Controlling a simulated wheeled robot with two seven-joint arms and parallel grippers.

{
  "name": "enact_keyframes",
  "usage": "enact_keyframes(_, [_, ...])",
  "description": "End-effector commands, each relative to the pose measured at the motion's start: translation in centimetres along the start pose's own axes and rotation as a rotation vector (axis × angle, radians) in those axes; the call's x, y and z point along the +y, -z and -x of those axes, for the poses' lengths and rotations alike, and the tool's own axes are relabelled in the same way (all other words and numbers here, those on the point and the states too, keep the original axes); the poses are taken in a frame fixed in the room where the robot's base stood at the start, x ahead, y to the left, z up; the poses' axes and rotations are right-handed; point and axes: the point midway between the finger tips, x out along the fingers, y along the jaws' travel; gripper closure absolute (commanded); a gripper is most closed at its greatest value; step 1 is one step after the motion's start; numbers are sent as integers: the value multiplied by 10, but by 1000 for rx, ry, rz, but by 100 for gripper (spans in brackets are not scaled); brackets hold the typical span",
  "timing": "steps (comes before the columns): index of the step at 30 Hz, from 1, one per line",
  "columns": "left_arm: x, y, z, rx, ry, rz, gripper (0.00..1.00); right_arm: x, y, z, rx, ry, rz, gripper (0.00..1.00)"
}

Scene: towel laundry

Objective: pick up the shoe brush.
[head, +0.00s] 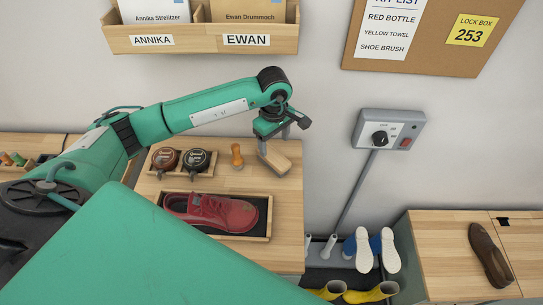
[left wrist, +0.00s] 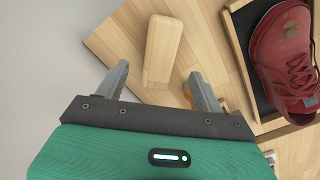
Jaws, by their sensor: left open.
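The shoe brush, a pale wooden block (head: 275,158), is at the right edge of the wooden bench top (head: 282,222), by the wall. In the left wrist view the same block (left wrist: 162,50) lies just beyond and between my fingertips. My left gripper (head: 273,144) is open above the brush, fingers pointing down. In the left wrist view the left gripper (left wrist: 160,86) has nothing between its fingers. The brush's underside is hidden. My right gripper is not in view.
A wooden-handled dauber (head: 237,156) stands just left of the brush. Two polish tins (head: 183,160) sit in a small tray. A red shoe (head: 211,211) lies in a dark-lined tray. A wall control box (head: 388,130) is to the right.

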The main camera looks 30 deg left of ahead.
Motion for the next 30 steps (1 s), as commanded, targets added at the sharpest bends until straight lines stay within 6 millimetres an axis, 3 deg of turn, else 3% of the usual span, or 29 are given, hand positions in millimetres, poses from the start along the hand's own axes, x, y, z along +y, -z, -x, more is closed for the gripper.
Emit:
enact_keyframes(11, [-2, 4, -29, 11, 11, 0, 31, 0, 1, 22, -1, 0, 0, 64])
enact_keyframes(21, [-1, 6, -69, 10, 8, -1, 31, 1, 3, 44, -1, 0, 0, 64])
enact_keyframes(29, [0, 6, -74, 11, 6, -1, 31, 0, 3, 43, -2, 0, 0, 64])
enact_keyframes(30, [0, 6, -74, 11, 6, -1, 37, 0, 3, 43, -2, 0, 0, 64])
